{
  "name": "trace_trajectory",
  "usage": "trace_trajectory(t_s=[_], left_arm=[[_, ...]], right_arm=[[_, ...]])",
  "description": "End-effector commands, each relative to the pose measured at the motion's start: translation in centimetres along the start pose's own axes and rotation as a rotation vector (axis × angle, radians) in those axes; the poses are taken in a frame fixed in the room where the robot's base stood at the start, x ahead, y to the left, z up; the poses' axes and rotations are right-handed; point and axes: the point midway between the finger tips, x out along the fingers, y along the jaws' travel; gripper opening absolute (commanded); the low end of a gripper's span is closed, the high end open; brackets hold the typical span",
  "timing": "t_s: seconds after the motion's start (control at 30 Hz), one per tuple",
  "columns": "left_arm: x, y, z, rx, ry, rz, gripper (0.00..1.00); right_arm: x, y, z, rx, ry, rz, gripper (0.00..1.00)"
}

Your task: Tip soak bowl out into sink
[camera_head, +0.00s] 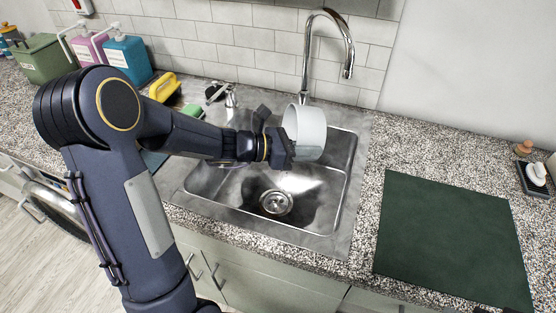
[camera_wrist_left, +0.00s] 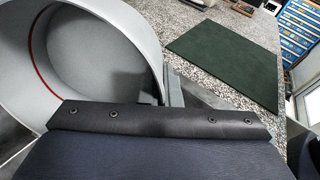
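The soak bowl (camera_head: 310,134) is a pale, deep, round bowl held above the sink (camera_head: 338,190). It looks strongly tilted, nearly on its side. My left gripper (camera_head: 287,146) is at the bowl's left side and appears shut on its wall; the fingertips are mostly hidden. In the left wrist view the bowl (camera_wrist_left: 105,60) shows its inside, with a red line on the inner wall and no contents in the part I can see. The steel sink basin has a round drain and no standing water that I can make out. My right gripper is not in view.
The tap (camera_head: 308,60) arches up just behind the bowl. A green mat (camera_head: 450,235) lies on the speckled counter at right, with a small dark tray (camera_head: 534,180) beyond it. Pump bottles (camera_head: 128,60), a yellow item (camera_head: 164,87) and a green sponge (camera_head: 192,111) are at left.

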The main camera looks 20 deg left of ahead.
Motion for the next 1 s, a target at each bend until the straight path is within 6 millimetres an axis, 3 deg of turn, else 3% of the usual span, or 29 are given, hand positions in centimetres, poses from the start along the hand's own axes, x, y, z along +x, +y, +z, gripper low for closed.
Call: trace_trajectory(t_s=[1.0], left_arm=[[-1.4,0.0,0.2,-0.003,-0.123,-0.019,0.0]], right_arm=[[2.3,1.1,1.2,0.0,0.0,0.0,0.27]])
